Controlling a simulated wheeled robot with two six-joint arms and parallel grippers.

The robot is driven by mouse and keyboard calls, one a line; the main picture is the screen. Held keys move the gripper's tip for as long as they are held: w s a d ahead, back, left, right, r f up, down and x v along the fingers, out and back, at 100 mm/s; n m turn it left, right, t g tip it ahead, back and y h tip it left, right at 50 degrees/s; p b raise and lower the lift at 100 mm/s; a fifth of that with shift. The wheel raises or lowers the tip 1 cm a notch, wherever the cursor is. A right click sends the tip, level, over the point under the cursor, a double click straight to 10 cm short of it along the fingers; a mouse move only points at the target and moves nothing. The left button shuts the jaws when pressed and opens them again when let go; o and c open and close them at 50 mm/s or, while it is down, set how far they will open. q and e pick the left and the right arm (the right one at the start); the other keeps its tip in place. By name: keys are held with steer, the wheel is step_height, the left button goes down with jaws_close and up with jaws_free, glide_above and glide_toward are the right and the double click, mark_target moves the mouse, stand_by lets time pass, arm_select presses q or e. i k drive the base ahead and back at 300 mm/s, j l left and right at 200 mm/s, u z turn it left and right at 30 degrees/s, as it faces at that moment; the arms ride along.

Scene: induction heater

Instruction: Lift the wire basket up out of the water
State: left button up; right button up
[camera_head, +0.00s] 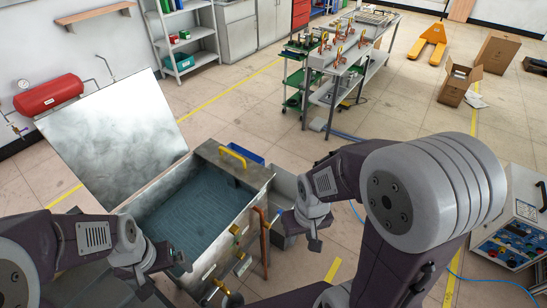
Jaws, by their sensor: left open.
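The metal tank (259,190) stands open in the middle of the camera_head view, with blue water inside. A faint grid under the water (195,200) looks like the wire basket, but its outline and handles are hard to make out. My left gripper (172,257) is open at the near left rim of the tank, over the near end of the water. I see no basket part between its fingers. My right gripper (315,242) is to the right of the tank, outside it and apart from it. Its fingers are too small to read.
The tank's lid (115,125) leans open at the back left. A yellow handle (233,153) sits on the tank's far end. Yellow-handled valves and a copper pipe (264,235) line its right side. A control box (515,225) stands far right. Open floor lies behind the tank.

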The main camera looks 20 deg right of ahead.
mark_target(234, 164)
steer(key=z, duration=0.1)
steer(key=l+u, duration=0.35)
steer(key=l, duration=0.3)
steer(key=i+l+u, duration=0.15)
steer(key=l+u, duration=0.15)
steer(key=i+l+u, duration=0.1)
steer(key=l+u, duration=0.2)
steer(key=i+l+u, duration=0.1)
steer(key=l+u, duration=0.55)
steer(key=i+l+u, duration=0.25)
steer(key=i+l, duration=0.05)
steer(key=l, duration=0.05)
